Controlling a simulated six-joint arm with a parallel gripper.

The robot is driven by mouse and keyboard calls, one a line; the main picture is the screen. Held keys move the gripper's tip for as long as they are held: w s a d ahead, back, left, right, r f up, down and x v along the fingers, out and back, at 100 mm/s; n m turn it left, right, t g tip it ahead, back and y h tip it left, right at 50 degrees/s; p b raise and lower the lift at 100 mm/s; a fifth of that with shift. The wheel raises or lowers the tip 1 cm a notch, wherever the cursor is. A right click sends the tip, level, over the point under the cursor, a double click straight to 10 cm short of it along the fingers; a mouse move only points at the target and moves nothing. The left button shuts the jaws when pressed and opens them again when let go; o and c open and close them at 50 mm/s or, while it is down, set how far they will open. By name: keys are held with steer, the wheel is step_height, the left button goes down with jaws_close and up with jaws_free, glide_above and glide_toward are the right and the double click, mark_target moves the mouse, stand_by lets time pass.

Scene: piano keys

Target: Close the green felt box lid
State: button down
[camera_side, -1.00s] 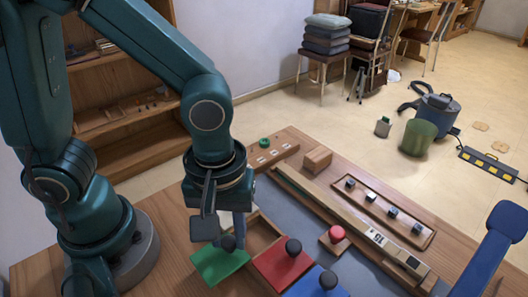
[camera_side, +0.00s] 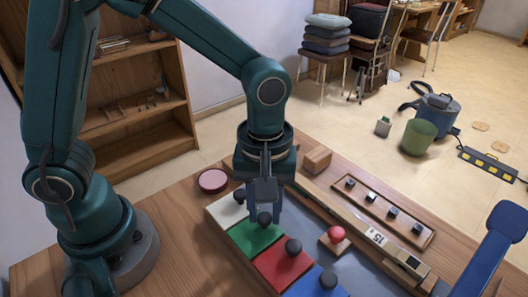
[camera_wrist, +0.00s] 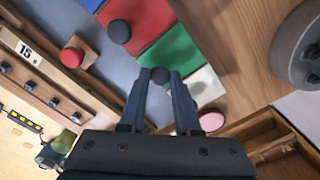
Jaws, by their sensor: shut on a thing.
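The green felt lid (camera_side: 250,238) lies flat in the row of coloured lids, between a white panel (camera_side: 228,210) and the red lid (camera_side: 272,266). The lid's dark round knob (camera_side: 265,219) stands on its surface. My gripper (camera_side: 264,207) comes down from above and is shut on this knob. In the wrist view, my gripper's fingertips (camera_wrist: 160,73) are on either side of the knob (camera_wrist: 159,76), with the green lid (camera_wrist: 176,50) beneath. No open compartment shows around the green lid in the side view; my gripper hides part of its far edge.
The red lid's knob (camera_side: 293,246) and the blue lid (camera_side: 315,284) stand close by. A red button on a wooden block (camera_side: 336,234) and a long wooden rail (camera_side: 350,226) lie to the right. A pink disc (camera_side: 212,180) is at the left. Bare table lies front left.

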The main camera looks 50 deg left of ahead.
mark_target(267, 214)
steer(key=shift+w, duration=0.35)
steer(key=c, duration=0.6)
jaws_free()
steer(key=shift+s, duration=0.1)
steer(key=shift+r, duration=2.6)
steer(key=s+a+r+m+t, duration=0.1)
steer(key=s+a+m+t, duration=0.1)
steer(key=a+m, duration=0.1)
steer(key=s+a+r+m+t, duration=0.1)
steer(key=s+a+r+m, duration=0.1)
steer(key=a+m, duration=0.1)
steer(key=s+a+r+m+t, duration=0.2)
steer(key=s+a+m, duration=0.1)
steer(key=shift+a+t, duration=0.3)
